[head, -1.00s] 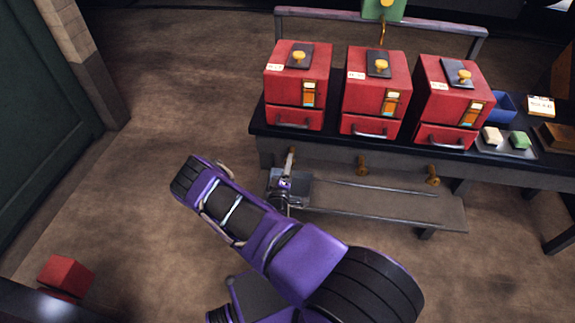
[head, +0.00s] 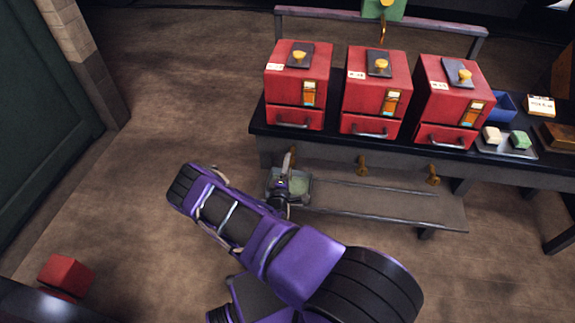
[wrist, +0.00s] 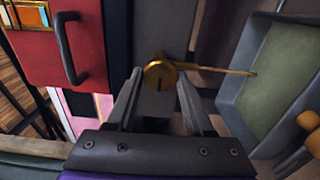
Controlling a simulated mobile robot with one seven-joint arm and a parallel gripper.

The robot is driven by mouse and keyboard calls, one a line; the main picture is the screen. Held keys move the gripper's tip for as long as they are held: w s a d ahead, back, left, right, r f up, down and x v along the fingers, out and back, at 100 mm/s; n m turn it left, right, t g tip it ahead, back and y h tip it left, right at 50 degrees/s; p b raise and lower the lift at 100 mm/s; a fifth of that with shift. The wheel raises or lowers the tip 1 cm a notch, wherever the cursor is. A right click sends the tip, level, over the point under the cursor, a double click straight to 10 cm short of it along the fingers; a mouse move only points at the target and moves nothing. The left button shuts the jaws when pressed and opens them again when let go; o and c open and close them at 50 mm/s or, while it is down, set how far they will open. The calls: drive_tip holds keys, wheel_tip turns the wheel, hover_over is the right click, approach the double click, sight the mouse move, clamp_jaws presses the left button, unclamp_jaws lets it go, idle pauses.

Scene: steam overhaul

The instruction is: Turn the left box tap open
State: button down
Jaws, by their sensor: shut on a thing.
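The left box tap is a round brass knob (wrist: 159,70) in the wrist view, low on the bench front below the left red box (head: 295,72). My gripper (wrist: 160,84) has its two fingers on either side of the knob and is shut on it. A thin brass-yellow streak runs from the knob toward the grey tray (wrist: 231,100); I cannot tell whether it is spout or liquid. The tray has a dull green inside, and it stands under the tap in the head view (head: 303,190). There my gripper (head: 288,162) mostly hides the tap.
Two more brass taps (head: 362,165) (head: 433,175) stick out to the right. A low shelf (head: 375,203) runs below the bench. A red drawer (wrist: 65,45) with a dark handle is close to my gripper. Open floor (head: 190,125) lies to the left.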

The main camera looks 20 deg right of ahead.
drive_tip(key=shift+c, duration=1.6)
unclamp_jaws()
drive_tip(key=p+v, duration=0.1)
drive_tip(key=v, duration=1.6)
drive_tip(key=shift+s, duration=0.2)
drive_tip(key=shift+a, duration=0.1)
